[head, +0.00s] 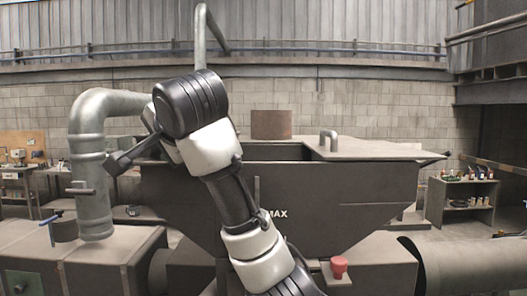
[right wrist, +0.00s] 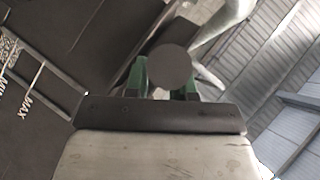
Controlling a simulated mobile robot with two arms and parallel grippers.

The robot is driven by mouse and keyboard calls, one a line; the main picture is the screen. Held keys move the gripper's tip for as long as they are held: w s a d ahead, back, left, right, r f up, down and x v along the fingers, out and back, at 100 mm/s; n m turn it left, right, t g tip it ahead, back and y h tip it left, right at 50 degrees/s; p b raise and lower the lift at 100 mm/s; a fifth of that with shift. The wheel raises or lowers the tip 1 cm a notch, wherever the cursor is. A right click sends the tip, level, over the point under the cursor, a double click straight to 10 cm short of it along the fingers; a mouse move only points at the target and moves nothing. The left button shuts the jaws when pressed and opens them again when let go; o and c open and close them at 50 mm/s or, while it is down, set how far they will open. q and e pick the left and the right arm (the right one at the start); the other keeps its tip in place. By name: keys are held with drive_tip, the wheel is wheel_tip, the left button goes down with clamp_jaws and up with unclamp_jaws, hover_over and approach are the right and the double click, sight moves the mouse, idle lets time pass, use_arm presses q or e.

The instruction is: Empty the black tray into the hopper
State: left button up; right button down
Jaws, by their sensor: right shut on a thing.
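The dark grey hopper (head: 340,190) stands in the middle of the head view, with a dark opening at its top and "MAX" on its front. My right arm rises across it and hides part of its left side. In the right wrist view, my right gripper (right wrist: 165,96) has green fingers shut on the edge of the black tray (right wrist: 160,116). The tray's dark wall spans the lower picture; a pale, worn surface lies below it, and I cannot tell its contents. The tray is not clear in the head view. My left gripper is out of view.
A pale lid (head: 370,149) with a bent handle covers the hopper's right top. A thick grey pipe (head: 90,170) stands at the left. A red knob (head: 339,266) is at the front. A shelf with small items (head: 465,200) stands at the right.

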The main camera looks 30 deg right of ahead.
drive_tip(key=shift+r, duration=0.15)
drive_tip(key=shift+s+r, duration=0.1)
drive_tip(key=shift+r, duration=0.05)
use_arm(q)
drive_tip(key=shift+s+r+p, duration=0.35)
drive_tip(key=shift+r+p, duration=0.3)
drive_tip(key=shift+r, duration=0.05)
use_arm(e)
drive_tip(key=r, duration=0.1)
drive_tip(key=d+r+m, duration=0.1)
drive_tip(key=shift+s+d+r+y, duration=0.1)
drive_tip(key=shift+d+r+y, duration=0.2)
drive_tip(key=shift+y, duration=0.1)
drive_tip(key=shift+r, duration=0.1)
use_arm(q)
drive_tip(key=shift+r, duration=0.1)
use_arm(e)
drive_tip(key=shift+d+r+m+t, duration=0.3)
drive_tip(key=shift+s+d+r+y, duration=0.1)
drive_tip(key=shift+d+r+y, duration=0.15)
drive_tip(key=shift+d+y, duration=0.15)
